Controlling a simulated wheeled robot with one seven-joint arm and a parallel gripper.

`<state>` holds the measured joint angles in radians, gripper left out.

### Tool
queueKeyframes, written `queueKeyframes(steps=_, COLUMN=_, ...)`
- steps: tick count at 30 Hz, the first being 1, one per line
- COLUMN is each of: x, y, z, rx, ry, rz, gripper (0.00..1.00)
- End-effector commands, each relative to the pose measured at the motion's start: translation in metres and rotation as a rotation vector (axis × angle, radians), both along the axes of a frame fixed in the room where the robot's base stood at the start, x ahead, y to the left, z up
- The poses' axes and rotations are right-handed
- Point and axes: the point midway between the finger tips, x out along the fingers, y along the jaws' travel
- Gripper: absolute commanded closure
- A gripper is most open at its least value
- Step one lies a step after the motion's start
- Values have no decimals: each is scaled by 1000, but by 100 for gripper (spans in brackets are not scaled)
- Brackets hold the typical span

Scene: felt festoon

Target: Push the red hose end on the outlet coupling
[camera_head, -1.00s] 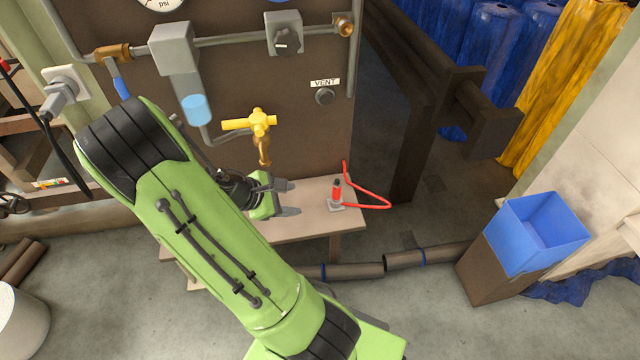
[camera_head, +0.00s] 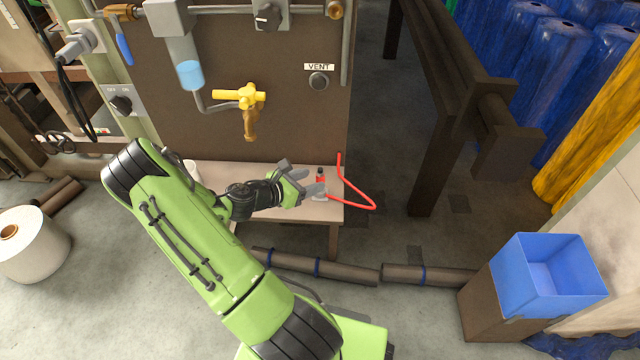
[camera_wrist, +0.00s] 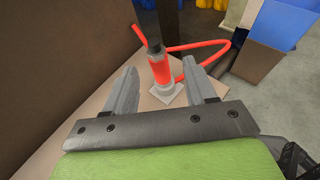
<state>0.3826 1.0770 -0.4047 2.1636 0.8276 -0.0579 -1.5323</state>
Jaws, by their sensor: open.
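The red hose end (camera_head: 321,180) stands upright on a small pale base on the low bench, with a dark tip on top. The red hose (camera_head: 362,196) loops off to its right. My gripper (camera_head: 307,179) is open at the hose end's left. In the wrist view my gripper (camera_wrist: 165,95) has its two grey fingers to either side of the red hose end (camera_wrist: 160,70), which stands at or just beyond the fingertips; contact cannot be told. A brass spout (camera_head: 250,124) under a yellow valve (camera_head: 240,96) is on the brown panel above the bench; it may be the outlet coupling.
The low bench (camera_head: 240,205) stands against the brown panel. Brown pipes (camera_head: 330,268) lie on the floor before the bench. A blue bin (camera_head: 548,270) stands at right. A white cup is partly hidden behind my arm.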

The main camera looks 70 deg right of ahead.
Motion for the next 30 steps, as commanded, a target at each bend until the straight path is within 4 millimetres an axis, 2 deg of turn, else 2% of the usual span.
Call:
queueKeyframes(steps=12, x=-30, y=-50, z=-30, rx=0, ry=-2, rz=-1, gripper=44)
queueKeyframes(steps=20, x=-32, y=-55, z=-30, rx=1, ry=-2, rz=1, gripper=44)
queueKeyframes(steps=30, x=-32, y=-54, z=-30, rx=1, ry=-2, rz=1, gripper=95)
